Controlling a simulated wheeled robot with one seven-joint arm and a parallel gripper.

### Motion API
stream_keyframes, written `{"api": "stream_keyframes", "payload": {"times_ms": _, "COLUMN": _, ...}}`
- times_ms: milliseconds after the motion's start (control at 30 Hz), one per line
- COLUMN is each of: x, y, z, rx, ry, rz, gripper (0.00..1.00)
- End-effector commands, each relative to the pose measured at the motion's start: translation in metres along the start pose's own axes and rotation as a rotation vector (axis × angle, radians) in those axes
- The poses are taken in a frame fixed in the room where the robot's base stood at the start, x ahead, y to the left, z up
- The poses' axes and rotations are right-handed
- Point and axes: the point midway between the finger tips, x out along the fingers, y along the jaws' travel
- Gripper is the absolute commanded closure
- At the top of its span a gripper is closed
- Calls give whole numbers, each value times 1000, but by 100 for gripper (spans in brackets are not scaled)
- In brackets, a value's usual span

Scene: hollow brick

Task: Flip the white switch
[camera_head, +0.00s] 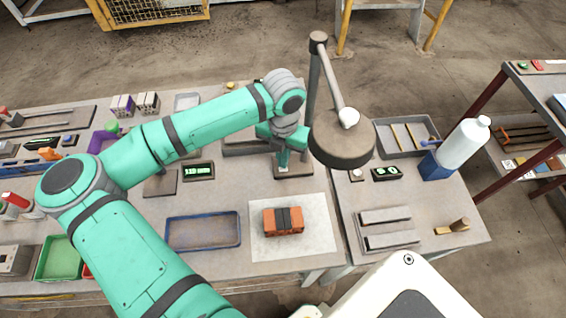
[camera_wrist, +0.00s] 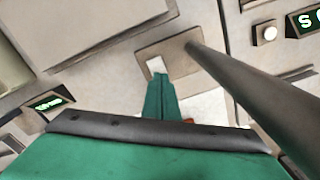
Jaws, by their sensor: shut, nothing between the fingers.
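A small white piece that looks like the white switch (camera_wrist: 156,65) stands on a square brown-grey plate (camera_wrist: 170,53) in the wrist view. The same plate (camera_head: 305,171) shows in the head view under my gripper (camera_head: 284,165). My gripper is shut and empty. In the wrist view its closed green fingertips (camera_wrist: 159,77) point at the white piece and cover its lower part. I cannot tell whether they touch it. The switch's tilt is not clear. A second plate nearby carries a round white button (camera_wrist: 268,33), which also shows in the head view (camera_head: 357,173).
A dark lamp pole (camera_wrist: 245,85) rises from the plate close beside my gripper. Its lamp head (camera_head: 342,145) hangs just right of my gripper. A blue tray (camera_head: 168,236), an orange-black brick (camera_head: 283,221) on a pale sheet and a white bottle (camera_head: 463,145) stand around.

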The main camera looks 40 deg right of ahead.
Motion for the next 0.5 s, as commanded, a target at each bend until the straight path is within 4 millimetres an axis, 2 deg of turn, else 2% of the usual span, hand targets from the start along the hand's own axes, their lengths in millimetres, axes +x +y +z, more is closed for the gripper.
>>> {"api": "stream_keyframes", "payload": {"times_ms": 500, "x": -36, "y": 0, "z": 0, "rx": 1, "ry": -1, "rz": 1, "gripper": 100}}
